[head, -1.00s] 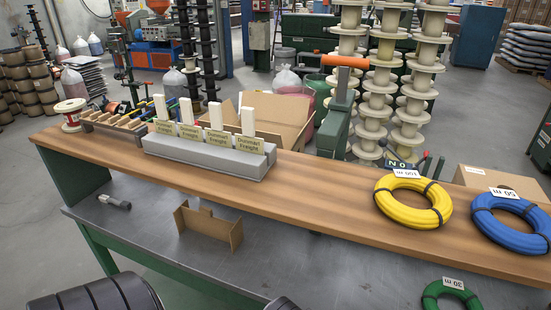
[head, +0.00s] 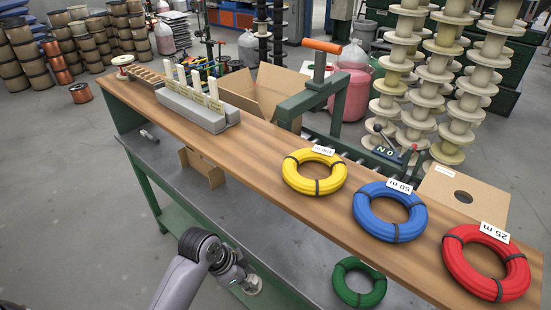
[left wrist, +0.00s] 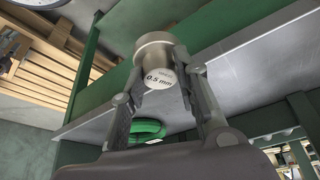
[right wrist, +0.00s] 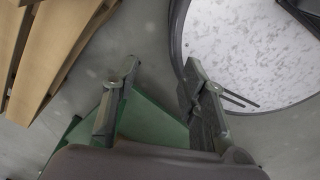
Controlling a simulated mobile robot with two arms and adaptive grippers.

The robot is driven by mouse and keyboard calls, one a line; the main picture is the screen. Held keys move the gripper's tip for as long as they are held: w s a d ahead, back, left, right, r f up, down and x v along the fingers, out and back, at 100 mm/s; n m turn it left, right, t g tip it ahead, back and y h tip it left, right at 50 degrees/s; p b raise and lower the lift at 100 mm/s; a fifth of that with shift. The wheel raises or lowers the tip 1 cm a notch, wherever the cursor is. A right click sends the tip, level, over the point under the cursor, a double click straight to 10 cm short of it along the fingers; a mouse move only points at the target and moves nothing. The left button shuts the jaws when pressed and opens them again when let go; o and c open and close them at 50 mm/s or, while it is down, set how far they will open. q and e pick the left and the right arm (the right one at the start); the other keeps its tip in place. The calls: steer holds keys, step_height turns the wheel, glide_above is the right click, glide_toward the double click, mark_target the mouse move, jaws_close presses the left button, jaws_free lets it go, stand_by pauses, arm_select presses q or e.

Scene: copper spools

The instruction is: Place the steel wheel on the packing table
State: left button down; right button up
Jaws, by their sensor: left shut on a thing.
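The steel wheel (left wrist: 155,52), a stepped metal piece with a wide end and a narrower end labelled 0.5 mm, is between the fingers of my left gripper (left wrist: 158,88). In the head view my left gripper (head: 238,276) is low, at the near edge of the table, and the wheel (head: 252,285) shows small and pale at its tip. The table has a grey metal top (head: 225,210), a green frame and a raised wooden shelf (head: 250,150). I cannot tell whether the wheel touches the top. My right gripper (right wrist: 160,78) is open and empty, seen only in its wrist view.
Yellow (head: 292,176), blue (head: 368,220) and red (head: 462,270) coils lie on the shelf. A green coil (head: 343,285) lies on the metal top. A cardboard holder (head: 205,168) stands further left. The metal top between holder and green coil looks clear.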

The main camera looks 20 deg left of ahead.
arm_select(q)
steer(key=w+a+r+m+g+h+p, duration=0.1)
steer(key=w+a+r+m+p, duration=0.35)
steer(key=a+r, duration=0.2)
steer(key=p, duration=0.2)
glide_toward(292, 265)
steer(key=shift+s+a+f, duration=0.2)
steer(key=shift+a+f, duration=0.25)
steer(key=shift+a, duration=0.4)
steer(key=d+f, duration=0.1)
steer(key=w+d+f, duration=0.1)
steer(key=shift+w+d+n+p, duration=0.1)
steer(key=shift+d+n+p, duration=0.15)
steer(key=shift+d+p, duration=0.1)
steer(key=shift+w+d+f, duration=0.15)
steer(key=shift+d+f, duration=0.1)
steer(key=shift+f, duration=0.15)
arm_select(e)
step_height(292, 265, up, 9)
steer(key=a, duration=0.2)
steer(key=shift+r, duration=0.2)
arm_select(q)
steer(key=shift+a, duration=0.1)
arm_select(e)
steer(key=shift+a, duration=0.15)
arm_select(q)
steer(key=c, duration=1.2)
jaws_free()
arm_select(e)
steer(key=shift+d, duration=0.2)
